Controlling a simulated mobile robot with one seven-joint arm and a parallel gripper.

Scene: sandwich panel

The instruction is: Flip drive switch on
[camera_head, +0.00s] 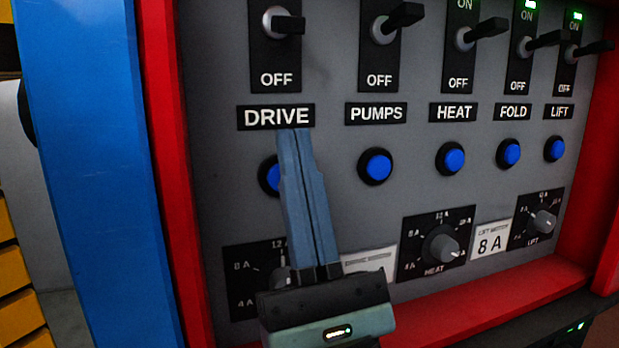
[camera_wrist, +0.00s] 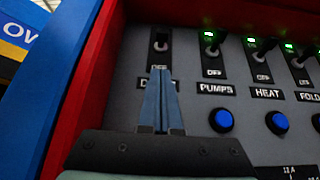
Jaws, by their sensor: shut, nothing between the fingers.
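The DRIVE switch (camera_head: 284,24) is a dark lever on a black plate at the top left of the grey panel in the head view. It also shows in the wrist view (camera_wrist: 160,42), where no green lamp shows above it. Its OFF mark (camera_head: 280,79) is below the lever; its plate's top is cut off in the head view. My gripper (camera_head: 293,131) is shut and empty, its blue-grey fingers pointing up. In the head view the tips overlap the lower edge of the DRIVE label (camera_head: 264,117), below the switch. I cannot tell whether they touch the panel.
The PUMPS (camera_head: 386,29), HEAT (camera_head: 478,32), FOLD and LIFT switches stand to the right. Green lamps are lit above PUMPS (camera_wrist: 208,36) and the others. Blue buttons (camera_head: 376,166) and dials (camera_head: 441,245) lie below. A red frame (camera_head: 167,150) borders the left side.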

